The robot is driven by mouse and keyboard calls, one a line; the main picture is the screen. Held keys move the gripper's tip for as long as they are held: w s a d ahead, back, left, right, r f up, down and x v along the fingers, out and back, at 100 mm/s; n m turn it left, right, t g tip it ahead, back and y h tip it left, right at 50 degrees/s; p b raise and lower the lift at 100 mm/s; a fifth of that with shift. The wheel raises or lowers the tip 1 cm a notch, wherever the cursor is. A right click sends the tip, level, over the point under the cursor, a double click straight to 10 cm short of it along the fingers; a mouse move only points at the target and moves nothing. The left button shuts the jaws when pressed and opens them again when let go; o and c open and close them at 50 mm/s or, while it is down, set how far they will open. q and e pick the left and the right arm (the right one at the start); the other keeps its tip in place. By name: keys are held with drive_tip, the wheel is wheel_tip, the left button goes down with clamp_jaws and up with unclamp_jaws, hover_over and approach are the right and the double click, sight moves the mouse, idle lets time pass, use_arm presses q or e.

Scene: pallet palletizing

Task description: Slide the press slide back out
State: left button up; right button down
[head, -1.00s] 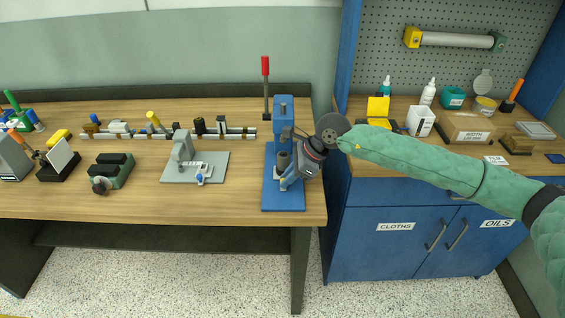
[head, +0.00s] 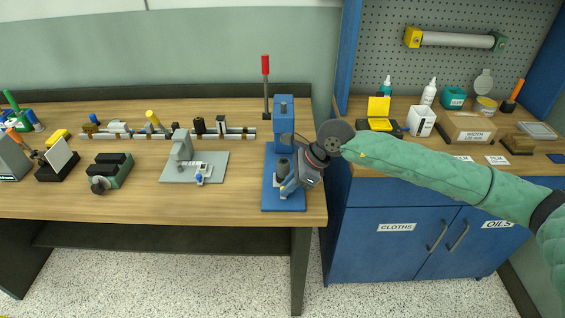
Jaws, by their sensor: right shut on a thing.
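The blue press (head: 284,112) stands at the right end of the wooden bench, with a red-handled lever (head: 265,66) upright at its back left. Its blue base plate (head: 284,204) reaches toward the bench's front edge. My right gripper (head: 289,191) is at the front of the press, low over the base plate, and is shut on the press slide. The gripper body hides most of the slide and its grip. A dark round part (head: 283,165) shows just behind the fingers, under the press head. My left gripper is not in view.
A grey fixture (head: 182,160) on a plate stands left of the press. A green vise (head: 110,172) and a rail with several parts (head: 205,134) lie further left. The blue cabinet (head: 400,240) stands right of the bench, below my right arm.

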drive_tip(key=shift+s+b, duration=0.5)
drive_tip(key=shift+s, duration=0.95)
drive_tip(key=c, duration=1.3)
unclamp_jaws()
drive_tip(key=shift+r, duration=0.15)
drive_tip(key=shift+r, duration=2.35)
